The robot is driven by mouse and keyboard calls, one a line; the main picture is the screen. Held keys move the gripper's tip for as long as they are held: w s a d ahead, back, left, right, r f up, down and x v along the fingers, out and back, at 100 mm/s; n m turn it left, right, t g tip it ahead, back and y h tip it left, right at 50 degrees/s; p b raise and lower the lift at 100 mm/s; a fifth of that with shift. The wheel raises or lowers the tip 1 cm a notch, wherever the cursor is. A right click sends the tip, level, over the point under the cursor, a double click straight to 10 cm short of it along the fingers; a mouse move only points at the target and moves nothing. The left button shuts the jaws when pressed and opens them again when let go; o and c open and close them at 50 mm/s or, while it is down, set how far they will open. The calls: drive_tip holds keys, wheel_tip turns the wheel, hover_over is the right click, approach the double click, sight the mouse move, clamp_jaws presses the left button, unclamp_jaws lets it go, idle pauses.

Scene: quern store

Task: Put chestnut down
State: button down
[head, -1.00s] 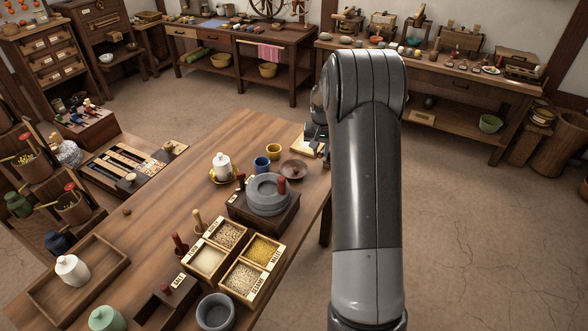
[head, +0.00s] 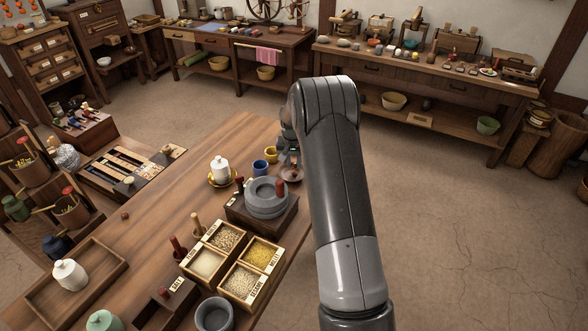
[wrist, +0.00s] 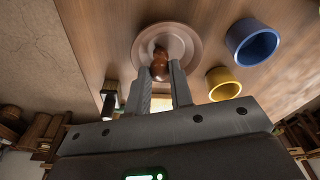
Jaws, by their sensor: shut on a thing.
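The chestnut (wrist: 160,60) is a glossy brown nut between the fingertips of my gripper (wrist: 161,76) in the wrist view. The gripper is shut on it. Behind it in that view is a round, shallow brown dish (wrist: 190,42); the chestnut overlaps the dish's middle, and I cannot tell whether they touch. In the head view my gripper (head: 288,158) is at the table's right edge, by the same dish (head: 291,175). The arm and gripper partly cover that area, and the chestnut cannot be made out there.
A blue cup (wrist: 252,42) and a yellow cup (wrist: 223,84) stand beside the dish. A grey stone quern (head: 267,197) sits nearer on the wooden table (head: 165,203). A white lidded pot (head: 220,169) stands left of the cups. Grain boxes (head: 232,262) fill the front.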

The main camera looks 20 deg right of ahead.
sight(294, 165)
drive_tip(key=shift+f, duration=1.7)
drive_tip(key=shift+f, duration=0.15)
drive_tip(key=c, duration=1.3)
unclamp_jaws()
